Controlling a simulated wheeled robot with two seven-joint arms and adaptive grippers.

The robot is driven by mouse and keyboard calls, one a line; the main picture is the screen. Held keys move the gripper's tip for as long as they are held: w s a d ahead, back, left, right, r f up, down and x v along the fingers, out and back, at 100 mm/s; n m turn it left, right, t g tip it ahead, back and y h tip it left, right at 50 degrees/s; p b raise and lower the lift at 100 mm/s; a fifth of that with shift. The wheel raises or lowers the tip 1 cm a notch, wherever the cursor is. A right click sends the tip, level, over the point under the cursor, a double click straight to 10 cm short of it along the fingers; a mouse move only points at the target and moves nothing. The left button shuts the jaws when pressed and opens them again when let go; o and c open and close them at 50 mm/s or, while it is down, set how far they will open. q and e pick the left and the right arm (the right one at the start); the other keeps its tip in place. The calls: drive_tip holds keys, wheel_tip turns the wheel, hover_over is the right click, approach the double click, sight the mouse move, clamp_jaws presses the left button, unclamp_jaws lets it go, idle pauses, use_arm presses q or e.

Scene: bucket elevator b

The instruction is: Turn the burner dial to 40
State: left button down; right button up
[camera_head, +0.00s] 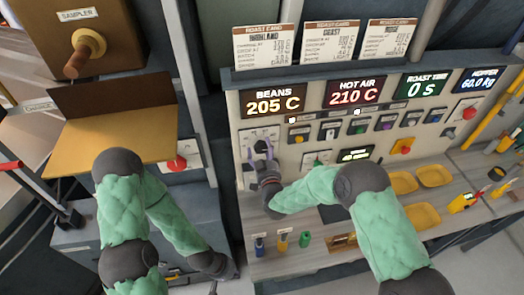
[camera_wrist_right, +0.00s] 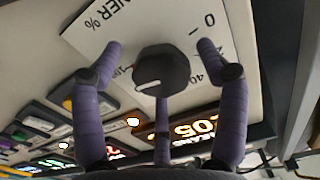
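The burner dial (camera_wrist_right: 162,72) is a dark faceted knob with a white pointer line, on a white plate (camera_wrist_right: 105,30) printed with "NER %", 0 and 40. In the right wrist view the pointer line aims left, away from the 40 mark. My right gripper (camera_wrist_right: 160,52) is open, its purple fingers spread around the knob with visible gaps on both sides. In the head view my right gripper (camera_head: 262,152) is at the panel's left end and covers most of the dial. My left gripper (camera_head: 214,287) is low at the bottom edge, mostly cut off.
The control panel has lit displays: beans (camera_head: 273,103) reads 205 C, hot air (camera_head: 354,93) reads 210 C. Several small buttons and switches sit right of the dial. Yellow trays (camera_head: 434,176) and small bottles (camera_head: 282,240) stand on the ledge below.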

drive_tip(key=c, duration=0.9)
drive_tip(key=shift+c, duration=0.2)
